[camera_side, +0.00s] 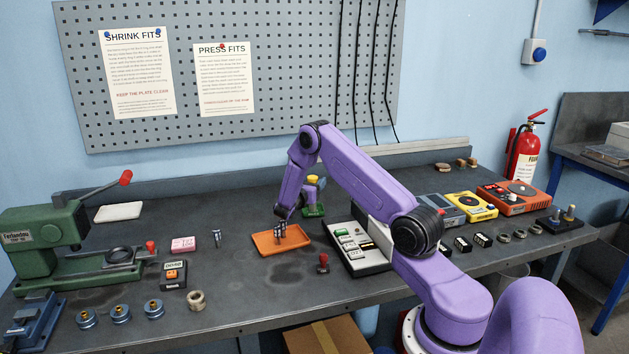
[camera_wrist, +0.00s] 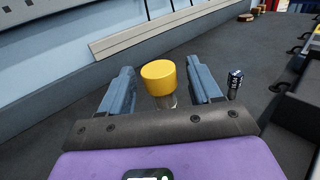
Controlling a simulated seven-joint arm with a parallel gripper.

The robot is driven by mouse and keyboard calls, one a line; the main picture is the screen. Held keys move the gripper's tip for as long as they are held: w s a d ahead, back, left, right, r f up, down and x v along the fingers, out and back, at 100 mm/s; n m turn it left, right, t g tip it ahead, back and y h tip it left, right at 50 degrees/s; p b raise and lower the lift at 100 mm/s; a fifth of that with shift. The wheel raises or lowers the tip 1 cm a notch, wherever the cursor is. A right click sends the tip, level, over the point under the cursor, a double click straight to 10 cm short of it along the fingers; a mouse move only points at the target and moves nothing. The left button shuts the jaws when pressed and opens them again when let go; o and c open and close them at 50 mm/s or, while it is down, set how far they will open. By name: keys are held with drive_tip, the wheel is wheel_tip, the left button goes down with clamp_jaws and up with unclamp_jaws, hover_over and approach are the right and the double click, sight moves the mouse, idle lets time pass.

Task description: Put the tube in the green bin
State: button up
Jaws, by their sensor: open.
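A tube with a yellow cap (camera_side: 312,180) stands upright at the back middle of the bench, above a small green base (camera_side: 314,211). In the wrist view its yellow top (camera_wrist: 158,74) shows between my two grey-blue fingers, with a short greyish body below it. My gripper (camera_wrist: 162,88) is open around the tube, with gaps visible on both sides. In the side view my gripper (camera_side: 299,203) is just left of the tube, and my wrist partly hides it. I cannot make out a separate green bin in either view.
An orange tray (camera_side: 264,247) with small metal pieces lies in front of my gripper. A green press (camera_side: 45,240) is at the left. In the wrist view a small dark cylinder (camera_wrist: 235,82) stands beside the right finger.

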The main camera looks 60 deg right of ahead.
drive_tip(key=s+a+r+m+y, duration=0.2)
drive_tip(key=s+a+y, duration=0.15)
drive_tip(key=a, duration=0.65)
drive_tip(key=s+a+r+m+y, duration=0.15)
drive_tip(key=s+a, duration=0.25)
drive_tip(key=a, duration=0.6)
drive_tip(key=s+a+r+m+y, duration=0.2)
drive_tip(key=s+a+y, duration=0.15)
drive_tip(key=a, duration=0.65)
drive_tip(key=s+a+r+y, duration=0.1)
drive_tip(key=s+a+y, duration=0.4)
drive_tip(key=s+a, duration=0.3)
drive_tip(key=s+a+m+g+y, duration=0.1)
drive_tip(key=s+a+y, duration=0.4)
drive_tip(key=s, duration=0.9)
drive_tip(key=a, duration=0.3)
drive_tip(key=shift+s+r+g, duration=0.3)
drive_tip(key=shift+s+r, duration=0.05)
drive_tip(key=shift+r, duration=0.05)
